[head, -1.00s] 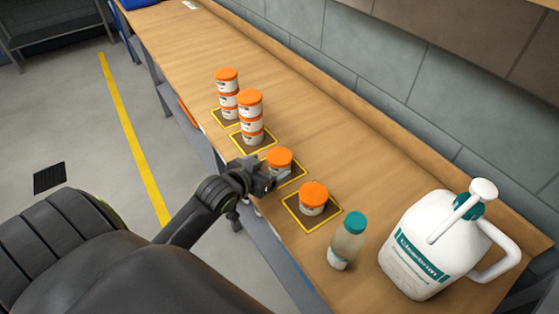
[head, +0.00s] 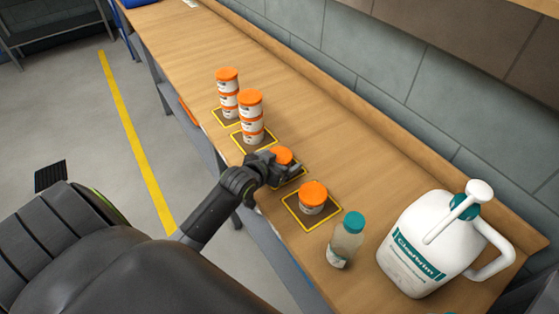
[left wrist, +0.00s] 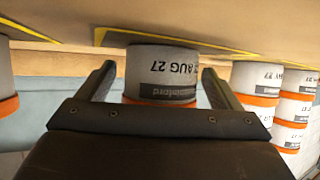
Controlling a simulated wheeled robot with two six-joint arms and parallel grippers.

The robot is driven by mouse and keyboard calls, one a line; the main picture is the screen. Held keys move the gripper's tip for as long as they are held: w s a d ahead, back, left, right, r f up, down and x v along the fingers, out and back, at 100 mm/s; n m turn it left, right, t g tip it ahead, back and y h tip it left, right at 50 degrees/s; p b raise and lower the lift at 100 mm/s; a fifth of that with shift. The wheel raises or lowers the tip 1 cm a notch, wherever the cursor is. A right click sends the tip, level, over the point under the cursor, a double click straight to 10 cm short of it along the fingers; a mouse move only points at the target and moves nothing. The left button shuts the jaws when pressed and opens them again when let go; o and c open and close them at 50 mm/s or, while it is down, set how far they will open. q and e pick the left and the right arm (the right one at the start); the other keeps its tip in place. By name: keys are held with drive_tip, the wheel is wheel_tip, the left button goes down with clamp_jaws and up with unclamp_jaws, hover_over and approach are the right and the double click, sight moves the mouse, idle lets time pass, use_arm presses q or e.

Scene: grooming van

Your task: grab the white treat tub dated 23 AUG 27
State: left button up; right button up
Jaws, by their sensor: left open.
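A white treat tub with an orange lid (head: 282,155) stands alone on the third yellow-edged mat from the far end. In the left wrist view, which shows things upside down, this tub (left wrist: 162,68) carries a label reading "AUG 27"; the day is only partly visible and I cannot read it surely. My left gripper (head: 283,173) is at this tub, partly hiding it. Its jaws are open, with one finger on each side of the tub and gaps visible. My right gripper is not in view.
Two stacks of similar tubs (head: 228,97) (head: 251,118) stand farther along the bench. A single tub (head: 312,199) stands on the nearer mat. A teal-capped bottle (head: 346,240) and a large white jug (head: 425,245) are at the near end. The wall side is clear.

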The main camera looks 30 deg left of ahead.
use_arm(q)
drive_tip(key=c, duration=1.1)
